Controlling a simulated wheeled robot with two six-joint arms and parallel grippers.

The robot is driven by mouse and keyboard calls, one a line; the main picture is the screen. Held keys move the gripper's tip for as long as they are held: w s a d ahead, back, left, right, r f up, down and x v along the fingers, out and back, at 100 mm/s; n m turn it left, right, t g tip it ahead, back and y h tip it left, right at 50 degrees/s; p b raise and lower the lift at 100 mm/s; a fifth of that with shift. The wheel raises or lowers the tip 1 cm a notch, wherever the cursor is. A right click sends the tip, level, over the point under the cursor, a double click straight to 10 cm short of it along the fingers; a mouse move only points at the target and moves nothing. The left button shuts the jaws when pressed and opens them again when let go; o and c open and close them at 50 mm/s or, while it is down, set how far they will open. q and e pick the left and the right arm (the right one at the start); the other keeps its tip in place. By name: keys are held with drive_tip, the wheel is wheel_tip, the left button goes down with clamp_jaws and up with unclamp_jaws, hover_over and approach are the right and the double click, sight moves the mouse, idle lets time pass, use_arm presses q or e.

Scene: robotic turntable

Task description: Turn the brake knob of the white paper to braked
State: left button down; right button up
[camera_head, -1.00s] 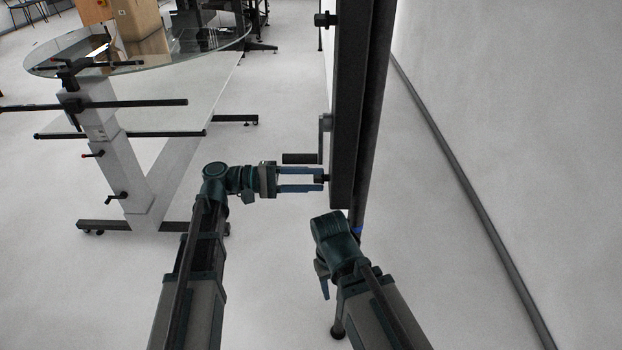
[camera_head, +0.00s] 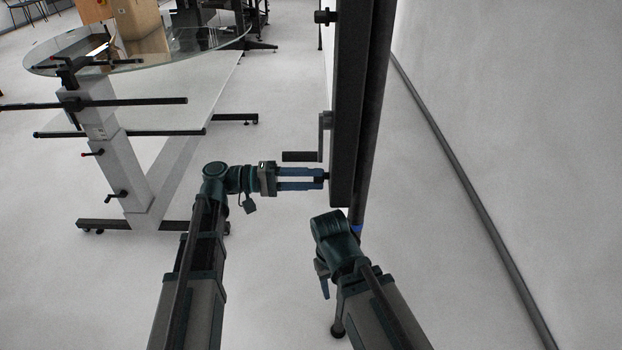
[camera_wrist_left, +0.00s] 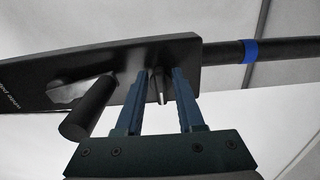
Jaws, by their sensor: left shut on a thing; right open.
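The long dark beam (camera_head: 345,110) of the white paper's frame stands upright in the head view. In the left wrist view the beam (camera_wrist_left: 170,52) crosses the top, with small, partly cut-off lettering at its left. The brake knob (camera_wrist_left: 161,88) is a small dark piece with a light mark, mostly hidden between the blue fingers. My left gripper (camera_head: 322,178) is shut on the knob, fingers pointing at the beam's lower part; it also shows in the left wrist view (camera_wrist_left: 162,80). My right gripper (camera_head: 323,279) is lower, in front of the beam's foot, open and apart from it.
A crank handle (camera_head: 301,156) sticks out just above my left gripper; it shows beside the fingers in the wrist view (camera_wrist_left: 88,108). A glass-topped turntable (camera_head: 60,60) on a wheeled stand is at the left. The floor between is clear. A white wall is right.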

use_arm(q)
drive_tip(key=c, duration=0.9)
unclamp_jaws()
drive_tip(key=shift+o, duration=0.2)
drive_tip(key=shift+a, duration=0.1)
drive_tip(key=a, duration=1.3)
drive_tip(key=shift+a, duration=0.35)
